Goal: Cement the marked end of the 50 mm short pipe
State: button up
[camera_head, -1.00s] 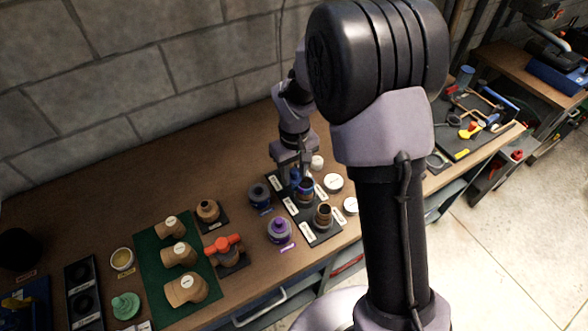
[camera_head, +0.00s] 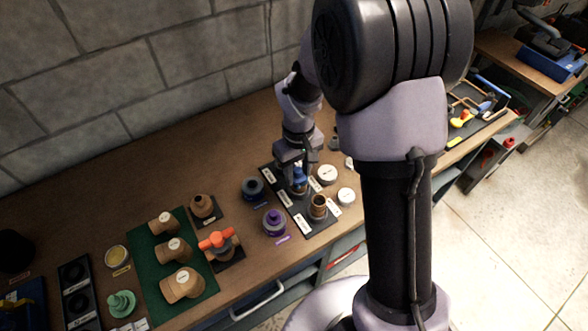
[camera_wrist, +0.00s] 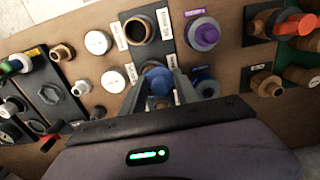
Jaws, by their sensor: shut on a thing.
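My gripper (camera_head: 299,172) is shut on a blue knob-like piece, probably a dauber cap (camera_wrist: 157,78), which also shows in the head view (camera_head: 300,181). It holds the piece over the black tray (camera_head: 285,212). A pipe with a purple ring is not clearly visible now; the gripper and blue piece cover its earlier place, and I cannot tell if they touch it. Another short brown pipe (camera_head: 318,206) stands upright at the tray's near end, and in the wrist view (camera_wrist: 137,30). A dark blue can (camera_head: 252,187) and a purple-topped can (camera_head: 274,222) stand left of the tray.
Two white round lids (camera_head: 327,174) (camera_head: 346,196) lie right of the tray. A valve with an orange handle (camera_head: 217,240) and a green mat (camera_head: 155,285) with several brown fittings are to the left. Bare bench top lies toward the wall.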

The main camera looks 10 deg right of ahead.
jog(key=shift+s+d, duration=0.1)
jog(key=shift+d, duration=0.7)
jog(key=shift+w+d, duration=0.25)
jog(key=shift+d, duration=0.6)
notch_tip(320, 180, up, 7)
jog(key=s+p, duration=0.1)
jog(key=p, duration=0.5)
jog(key=shift+d, duration=0.15)
